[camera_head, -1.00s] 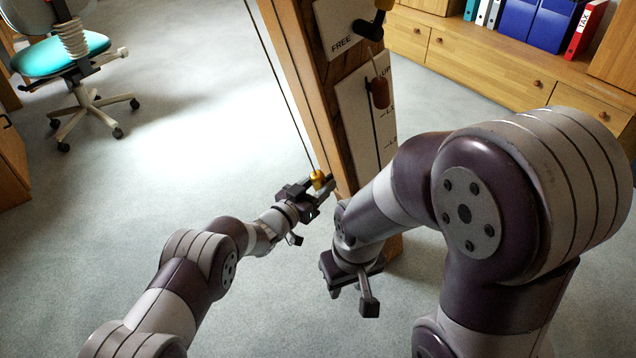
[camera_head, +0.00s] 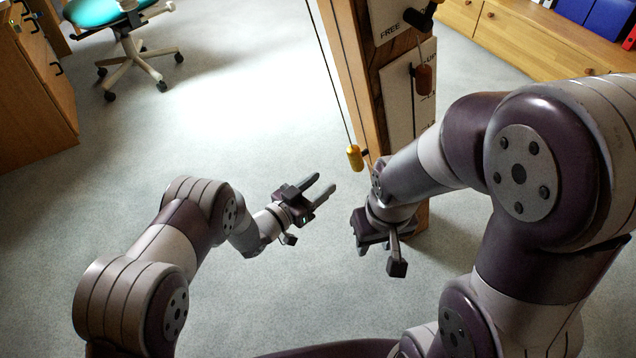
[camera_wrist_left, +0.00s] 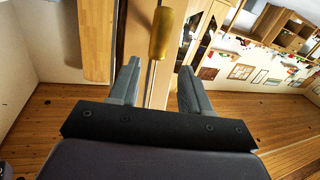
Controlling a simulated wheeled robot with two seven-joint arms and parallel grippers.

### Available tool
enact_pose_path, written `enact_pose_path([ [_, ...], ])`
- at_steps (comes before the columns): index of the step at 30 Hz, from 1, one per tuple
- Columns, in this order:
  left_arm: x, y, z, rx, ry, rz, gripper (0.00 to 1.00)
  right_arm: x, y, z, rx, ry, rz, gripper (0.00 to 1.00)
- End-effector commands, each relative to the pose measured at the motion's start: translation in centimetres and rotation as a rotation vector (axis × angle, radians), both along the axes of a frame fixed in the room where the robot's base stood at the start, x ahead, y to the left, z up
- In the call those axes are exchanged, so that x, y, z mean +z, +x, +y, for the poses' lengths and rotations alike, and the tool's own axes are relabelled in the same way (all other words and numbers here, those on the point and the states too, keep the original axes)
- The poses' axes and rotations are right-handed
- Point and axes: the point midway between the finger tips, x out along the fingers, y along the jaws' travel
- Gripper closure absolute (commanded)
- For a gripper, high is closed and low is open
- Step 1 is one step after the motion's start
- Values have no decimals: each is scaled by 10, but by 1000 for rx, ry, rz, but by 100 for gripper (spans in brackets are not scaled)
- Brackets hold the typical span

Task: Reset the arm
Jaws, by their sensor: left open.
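My left gripper (camera_head: 327,185) is open and empty in the head view, to the left of and below a yellow pull handle (camera_head: 354,157). The handle hangs on a thin cord (camera_head: 335,80) beside a timber post (camera_head: 350,60). In the left wrist view the two spread fingers (camera_wrist_left: 158,70) show nothing between them but the cord line behind, and the yellow handle (camera_wrist_left: 166,33) is beyond the fingertips. My right gripper (camera_head: 378,245) points down in front of the post's lower part; its finger gap is not clear.
The post carries a "FREE" plate with a black lever (camera_head: 420,17) and a scale plate with a reddish-brown weight (camera_head: 424,80). A swivel chair (camera_head: 130,55) and wooden cabinet (camera_head: 40,90) stand at the left, a low cabinet (camera_head: 520,45) behind. The carpet between is clear.

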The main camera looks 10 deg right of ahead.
Motion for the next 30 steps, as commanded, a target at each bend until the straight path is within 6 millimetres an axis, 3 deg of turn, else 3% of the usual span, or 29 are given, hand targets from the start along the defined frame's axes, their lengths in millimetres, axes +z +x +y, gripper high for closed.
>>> enact_pose_path([
  [10, -5, 1, 0, 4, 27, 4, 52, 0, 0, 0, 0, 0, 0, 61],
  [11, -12, 2, 1, 11, 57, 16, 52, 0, 0, 0, 0, 0, 0, 61],
  [14, -59, -2, 20, 74, 237, 142, 52, 0, 0, 0, 0, 0, 0, 61],
  [15, -83, -9, 36, 116, 352, 232, 52, 0, 0, 0, 0, 0, 0, 61],
  [17, -101, -19, 76, 207, 556, 399, 52, 0, 0, 0, 0, 0, 0, 61],
  [19, -93, -42, 137, 322, 761, 610, 52, 0, 0, 0, 0, 0, 0, 61],
  [22, -58, -89, 203, 433, 920, 866, 52, 0, 0, 0, 0, 0, 0, 61],
  [25, -19, -139, 244, 500, 984, 1066, 52, 0, 0, 0, 0, 0, 0, 61],
  [30, 44, -215, 284, 589, 961, 1302, 52, 0, 0, 0, 0, 0, 0, 61],
])
